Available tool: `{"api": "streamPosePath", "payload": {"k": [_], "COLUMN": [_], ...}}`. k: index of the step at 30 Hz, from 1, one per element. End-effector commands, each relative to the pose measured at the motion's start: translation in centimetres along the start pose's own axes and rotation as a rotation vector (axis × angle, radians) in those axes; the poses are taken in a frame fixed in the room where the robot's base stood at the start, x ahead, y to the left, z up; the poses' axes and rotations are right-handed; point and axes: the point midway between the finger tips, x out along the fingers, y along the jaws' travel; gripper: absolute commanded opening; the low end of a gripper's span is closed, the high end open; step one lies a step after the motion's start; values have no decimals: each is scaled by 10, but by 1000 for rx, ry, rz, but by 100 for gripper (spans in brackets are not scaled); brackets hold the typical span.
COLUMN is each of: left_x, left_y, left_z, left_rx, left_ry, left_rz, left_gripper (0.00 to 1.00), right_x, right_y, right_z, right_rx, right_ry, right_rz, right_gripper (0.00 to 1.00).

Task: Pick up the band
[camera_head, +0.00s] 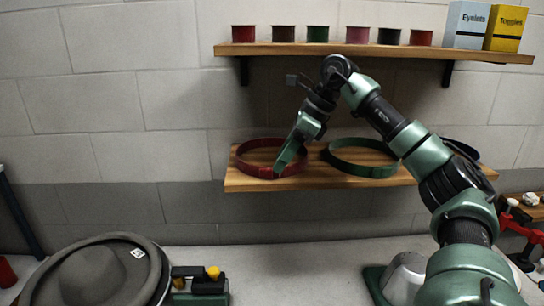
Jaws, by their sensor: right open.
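A red band (254,172) lies as a loop on the lower wooden shelf (240,184), at its left end. A green band (362,171) lies as a loop to its right. A dark blue band (462,150) shows partly behind my right arm. My right gripper (285,165) points down at the right side of the red band, its jaws overlapping the band in the picture. It is open. Whether the band's edge sits between the fingers or behind them, I cannot tell. My left gripper is not in view.
An upper shelf (400,51) holds several coloured spools, an Eyelets box (467,25) and a yellow Toggles box (505,29). A red clamp-like tool (522,228) stands at right. The bench middle (295,270) is clear.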

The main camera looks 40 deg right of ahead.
Motion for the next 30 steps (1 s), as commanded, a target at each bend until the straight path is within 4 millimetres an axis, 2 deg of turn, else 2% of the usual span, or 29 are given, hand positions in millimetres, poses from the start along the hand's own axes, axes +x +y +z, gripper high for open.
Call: {"api": "streamPosePath", "payload": {"k": [3,9,17,18,22,30], "left_x": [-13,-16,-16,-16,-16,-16], "left_y": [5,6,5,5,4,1], "left_z": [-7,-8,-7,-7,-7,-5], "left_rx": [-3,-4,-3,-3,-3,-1], "left_ry": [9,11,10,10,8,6], "left_rz": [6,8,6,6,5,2], "left_gripper": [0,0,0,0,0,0], "right_x": [7,35,39,39,39,39], "right_y": [1,0,0,0,0,0], "right_z": [21,17,17,17,17,17], "right_rx": [-3,1,0,0,0,0], "right_ry": [1,2,0,0,0,0], "right_rz": [3,1,0,0,0,0], "right_gripper": [43,43,43,37,1,0]}}
